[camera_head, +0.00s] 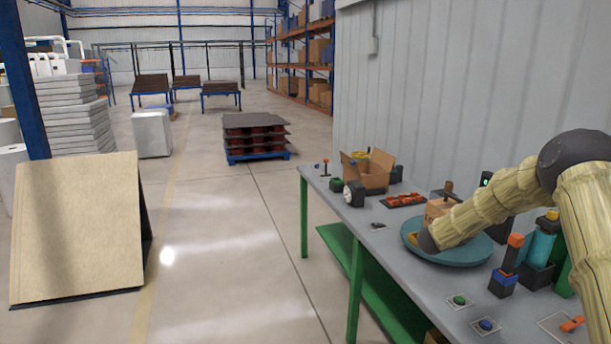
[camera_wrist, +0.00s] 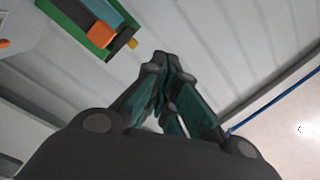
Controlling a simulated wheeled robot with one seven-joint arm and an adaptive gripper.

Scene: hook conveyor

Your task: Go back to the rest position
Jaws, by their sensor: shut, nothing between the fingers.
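My gripper (camera_wrist: 163,64) shows in the wrist view, its dark teal fingers meeting at the tips. It is shut and holds nothing. Behind the fingers is a pale ribbed wall (camera_wrist: 215,45). In the head view my beige-sleeved arm comes in from the right and bends down over a round blue-teal turntable (camera_head: 463,252). A dark joint of the arm covers the turntable's left part. My gripper cannot be made out in the head view.
A grey workbench (camera_head: 385,228) with green legs holds an open cardboard box (camera_head: 368,175), an orange-and-black tool (camera_head: 508,262), a teal bottle (camera_head: 541,245) and push buttons. A beige slanted panel (camera_head: 75,230) stands at left. The floor between is clear.

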